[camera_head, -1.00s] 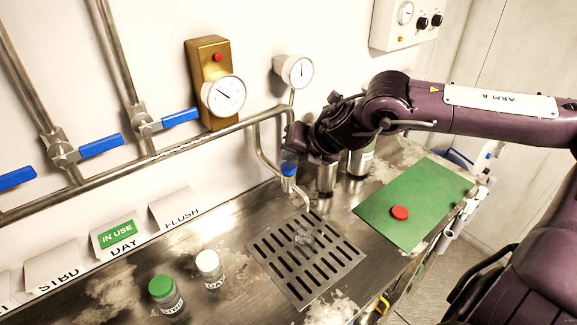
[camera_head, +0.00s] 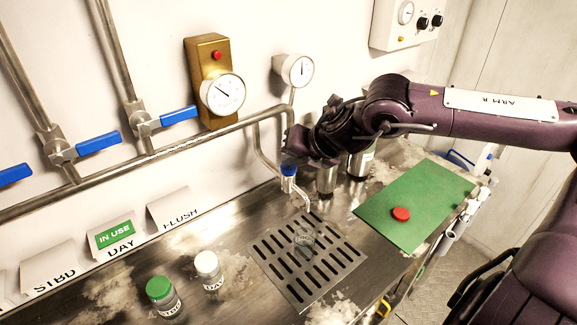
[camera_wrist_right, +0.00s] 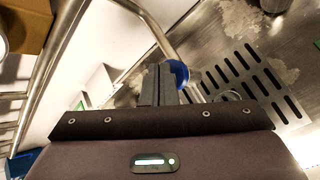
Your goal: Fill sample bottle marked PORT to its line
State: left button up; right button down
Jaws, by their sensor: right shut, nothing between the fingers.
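An uncapped clear bottle (camera_head: 305,241) stands on the slotted drain grate below the thin spout (camera_head: 307,199). Its marking and fill level are too small to make out. Its round mouth (camera_wrist_right: 230,96) shows in the right wrist view. A red cap (camera_head: 401,214) lies on the green mat. The tap's blue knob (camera_head: 289,169) is beside my right gripper (camera_head: 292,156). In the right wrist view, my right gripper's fingers (camera_wrist_right: 158,84) are shut and empty, with the blue knob (camera_wrist_right: 180,73) just to their right. Whether they touch it is unclear. My left gripper is out of view.
A green-capped bottle (camera_head: 163,297) and a white-capped bottle (camera_head: 209,270) stand left of the grate (camera_head: 343,271). Metal cylinders (camera_head: 326,180) stand behind the green mat (camera_head: 425,197). Pipes with blue-handled valves (camera_head: 98,143) run along the wall.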

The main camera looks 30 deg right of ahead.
aim_at(292, 168)
jog(key=shift+f, duration=0.35)
dwell(1.1)
jog(key=shift+r, duration=0.1)
dwell(4.7)
jog(key=shift+r+p, duration=0.3)
jog(key=shift+r, duration=0.6)
jog(key=shift+r, duration=0.1)
jog(key=shift+r+p, duration=1.75)
jog(key=shift+r, duration=0.7)
